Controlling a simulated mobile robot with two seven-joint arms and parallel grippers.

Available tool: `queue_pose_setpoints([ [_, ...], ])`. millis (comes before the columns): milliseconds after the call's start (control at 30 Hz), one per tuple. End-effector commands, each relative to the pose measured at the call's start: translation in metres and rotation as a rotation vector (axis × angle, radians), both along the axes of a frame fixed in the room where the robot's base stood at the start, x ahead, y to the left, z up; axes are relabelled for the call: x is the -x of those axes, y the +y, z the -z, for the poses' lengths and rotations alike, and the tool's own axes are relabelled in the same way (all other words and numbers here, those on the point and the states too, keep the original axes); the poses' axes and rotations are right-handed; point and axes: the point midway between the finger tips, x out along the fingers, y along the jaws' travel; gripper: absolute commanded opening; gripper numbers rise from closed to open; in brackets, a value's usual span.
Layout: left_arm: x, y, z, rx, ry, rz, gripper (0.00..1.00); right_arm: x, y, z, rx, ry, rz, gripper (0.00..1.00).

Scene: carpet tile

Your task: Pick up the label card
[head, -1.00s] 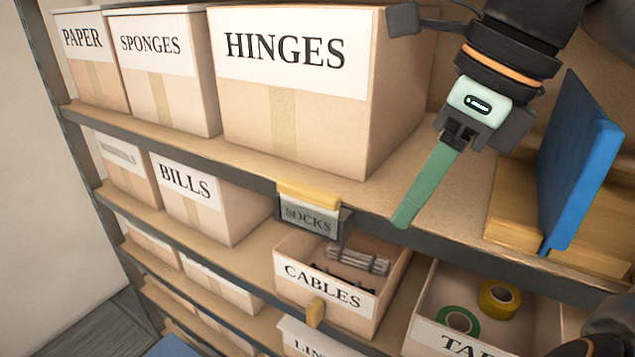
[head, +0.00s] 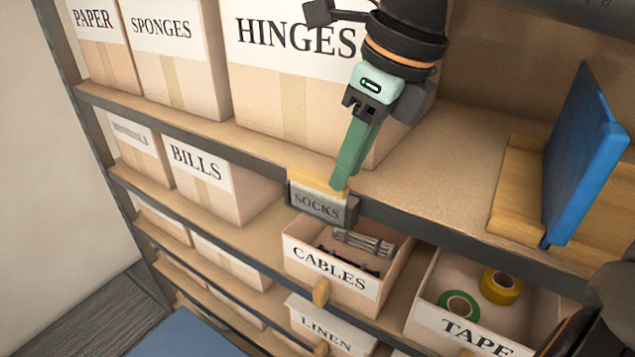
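The label card (head: 317,206) is grey with the word SOCKS. It sits in a dark holder (head: 352,213) on the front edge of the upper shelf, with a tan strip along its top. My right gripper (head: 341,187) comes down from the top of the head view. Its green fingertips are at the right end of the tan strip, in front of or just above it; I cannot tell whether they touch. The fingers overlap from this side, so their opening is hidden. My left gripper is not in view.
A HINGES box (head: 290,90) stands on the upper shelf (head: 450,160) behind my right gripper. A blue panel (head: 585,160) stands in a wooden rack (head: 520,190) to the right. Open CABLES (head: 335,272) and TAPE (head: 470,322) bins sit below.

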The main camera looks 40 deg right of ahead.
Motion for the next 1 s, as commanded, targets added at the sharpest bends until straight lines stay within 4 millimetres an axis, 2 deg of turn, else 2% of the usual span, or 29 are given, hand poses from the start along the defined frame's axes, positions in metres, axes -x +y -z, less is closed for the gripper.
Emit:
queue_pose_setpoints([
  [233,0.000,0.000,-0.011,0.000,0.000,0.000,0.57,-0.031,0.013,0.002,0.001,0.005,0.000,0.29],
  [300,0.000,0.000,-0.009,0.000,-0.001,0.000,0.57,-0.032,0.014,0.016,0.000,0.004,-0.001,0.29],
  [400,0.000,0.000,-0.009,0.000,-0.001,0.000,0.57,-0.035,0.015,0.025,0.000,0.002,0.001,0.29],
  [700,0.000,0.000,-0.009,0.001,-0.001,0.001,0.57,-0.037,0.015,0.029,0.000,-0.001,0.002,0.29],
  [933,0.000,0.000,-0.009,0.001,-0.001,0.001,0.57,-0.036,0.015,0.028,-0.001,-0.001,0.002,0.03],
  [1000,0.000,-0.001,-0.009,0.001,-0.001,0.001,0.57,-0.036,0.015,0.028,-0.001,-0.001,0.002,0.00],
])
